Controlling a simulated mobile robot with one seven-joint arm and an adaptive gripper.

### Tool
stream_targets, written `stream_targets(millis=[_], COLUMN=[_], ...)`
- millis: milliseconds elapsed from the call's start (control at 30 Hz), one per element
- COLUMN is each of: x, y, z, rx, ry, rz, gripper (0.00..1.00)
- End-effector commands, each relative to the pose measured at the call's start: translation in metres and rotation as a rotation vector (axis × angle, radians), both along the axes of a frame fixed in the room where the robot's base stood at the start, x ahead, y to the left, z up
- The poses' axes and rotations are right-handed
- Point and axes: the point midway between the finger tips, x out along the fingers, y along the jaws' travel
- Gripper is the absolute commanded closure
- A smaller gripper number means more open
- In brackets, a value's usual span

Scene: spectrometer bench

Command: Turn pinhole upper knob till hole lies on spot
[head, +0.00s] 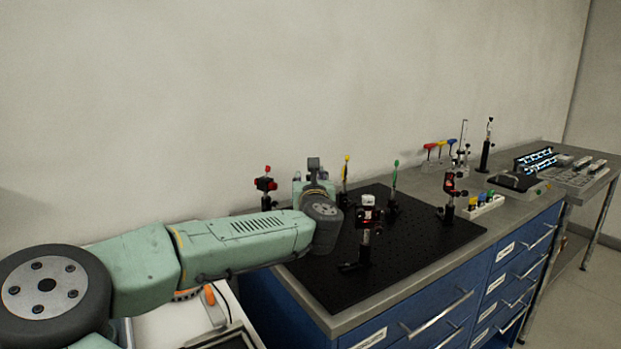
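Several post-mounted optics stand on a black breadboard (420,238). A red-knobbed mount (265,184) is at the back left, and another red-marked mount (450,190) is at the right. I cannot tell which one is the pinhole; its knob, hole and the light spot are too small to make out. My arm reaches in from the left, and its end (314,180) is over the board's left part. My wrist hides the fingers.
Yellow-topped (346,172) and green-topped (394,178) posts stand close to the right of my wrist. Coloured-handled tools (440,147), a small white tray (483,206) and lit instruments (535,160) are farther right. Blue drawers (430,307) are below.

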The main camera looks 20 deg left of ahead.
Motion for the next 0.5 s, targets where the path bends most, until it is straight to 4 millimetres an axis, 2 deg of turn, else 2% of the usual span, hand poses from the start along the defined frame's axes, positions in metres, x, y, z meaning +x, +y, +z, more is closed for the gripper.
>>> stream_targets(millis=[67,500], x=[0.0000,0.0001], y=[0.0000,0.0000], z=[0.0000,0.0000], rx=[0.000,0.000], ry=[0.000,0.000], rz=[0.000,0.000], gripper=[0.67,0.96])
